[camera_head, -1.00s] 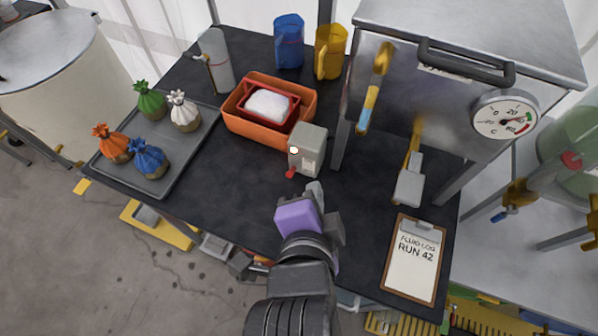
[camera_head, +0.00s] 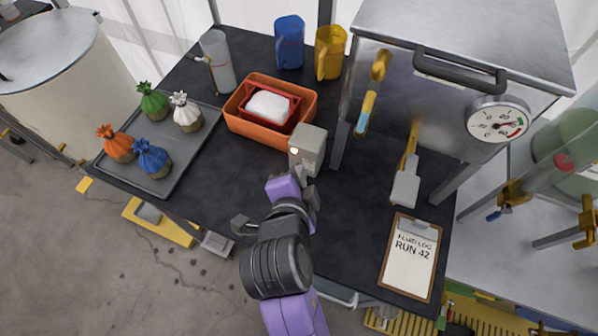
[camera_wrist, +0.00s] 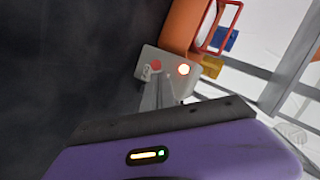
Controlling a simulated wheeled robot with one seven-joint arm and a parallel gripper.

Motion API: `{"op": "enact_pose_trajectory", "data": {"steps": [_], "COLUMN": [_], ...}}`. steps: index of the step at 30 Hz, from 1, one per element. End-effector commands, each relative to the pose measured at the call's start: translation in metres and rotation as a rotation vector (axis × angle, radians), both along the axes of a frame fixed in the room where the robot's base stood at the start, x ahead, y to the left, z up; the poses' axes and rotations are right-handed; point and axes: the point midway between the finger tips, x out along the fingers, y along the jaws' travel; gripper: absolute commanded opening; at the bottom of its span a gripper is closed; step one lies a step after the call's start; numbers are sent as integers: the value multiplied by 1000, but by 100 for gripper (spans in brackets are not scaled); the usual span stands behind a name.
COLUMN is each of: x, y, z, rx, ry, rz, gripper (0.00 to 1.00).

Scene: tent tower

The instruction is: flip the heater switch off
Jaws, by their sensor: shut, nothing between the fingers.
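The heater switch box (camera_head: 308,146) is a small grey box standing on the black table, in front of the orange tray. A lit lamp (camera_head: 294,150) shows on its front. In the wrist view the box (camera_wrist: 150,58) has a red switch tip (camera_wrist: 156,65) beside the glowing lamp (camera_wrist: 184,70). My gripper (camera_head: 301,174) is shut and empty, just in front of the box's lower front. It also shows in the wrist view (camera_wrist: 157,84), its tips close below the red tip. The red lever is hidden in the head view; I cannot tell whether my fingers touch it.
An orange tray (camera_head: 240,123) with a red frame and white block stands behind the box. A metal tank (camera_head: 440,75) on legs stands at the right. A clipboard (camera_head: 410,262) lies at the front right. A grey tray (camera_head: 176,172) with tied sacks lies left.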

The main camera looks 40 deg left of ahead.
Motion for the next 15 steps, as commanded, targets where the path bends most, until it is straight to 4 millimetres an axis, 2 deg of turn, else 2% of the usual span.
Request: {"op": "enact_pose_trajectory", "data": {"steps": [15], "x": [-2], "y": [0], "z": [-6], "rx": [7], "ry": [-36], "rz": [1], "gripper": [0]}}
